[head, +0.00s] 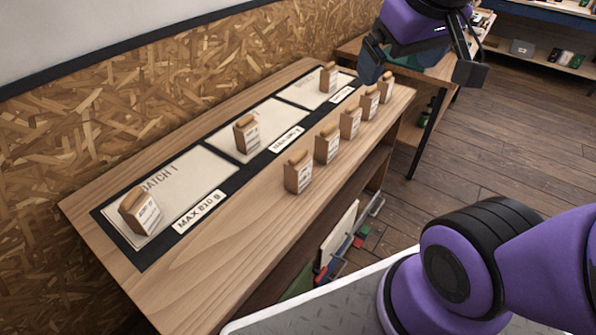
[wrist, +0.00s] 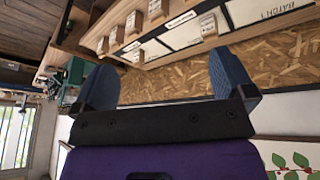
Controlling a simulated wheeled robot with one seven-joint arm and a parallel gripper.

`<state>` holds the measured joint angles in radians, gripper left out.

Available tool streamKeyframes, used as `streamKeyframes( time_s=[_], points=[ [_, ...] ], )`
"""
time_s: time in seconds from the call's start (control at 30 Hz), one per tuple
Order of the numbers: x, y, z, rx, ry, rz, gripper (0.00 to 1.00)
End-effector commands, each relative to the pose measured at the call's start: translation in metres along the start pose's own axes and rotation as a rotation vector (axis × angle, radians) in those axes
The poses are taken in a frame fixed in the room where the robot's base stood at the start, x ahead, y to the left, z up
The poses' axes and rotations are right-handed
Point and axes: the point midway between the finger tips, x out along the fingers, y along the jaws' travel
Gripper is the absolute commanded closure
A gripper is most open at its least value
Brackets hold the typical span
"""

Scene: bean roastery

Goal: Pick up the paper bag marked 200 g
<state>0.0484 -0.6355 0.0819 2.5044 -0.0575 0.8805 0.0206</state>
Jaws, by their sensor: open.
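Several brown paper bags with white labels stand on a wooden bench. In the head view a front row runs from the nearest bag (head: 298,173) through more bags (head: 328,144) (head: 350,123) (head: 369,103) to the farthest (head: 386,88). Three others stand on the pale batch panels: near left (head: 140,212), middle (head: 246,134) and far (head: 328,78). The weight marks are too small to read, so I cannot tell which is 200 g. My gripper (head: 420,70) is open and empty, above and beyond the bench's far end. The wrist view shows its spread fingers (wrist: 163,68), with bags beyond them.
The bench top (head: 200,290) has bare wood along its front edge. A dark-framed board has panels and "MAX" limit cards (head: 199,211). A chipboard wall (head: 120,115) stands behind. Another table and shelves (head: 545,60) lie beyond. Folders (head: 340,240) sit under the bench.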

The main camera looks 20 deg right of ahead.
Motion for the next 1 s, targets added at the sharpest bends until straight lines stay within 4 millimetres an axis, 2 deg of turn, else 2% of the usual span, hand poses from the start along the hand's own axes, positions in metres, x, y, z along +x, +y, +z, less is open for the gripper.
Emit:
streamKeyframes(
  time_s=[0.2, 0.5, 0.73, 1.0],
  points=[
    [0.044, -0.006, -0.035, -0.094, -0.107, 0.081, 0.0],
    [0.116, -0.018, -0.071, -0.235, -0.229, 0.11, 0.0],
    [0.176, -0.033, -0.089, -0.339, -0.301, 0.068, 0.0],
    [0.246, -0.057, -0.099, -0.441, -0.352, -0.044, 0.0]
  ],
)
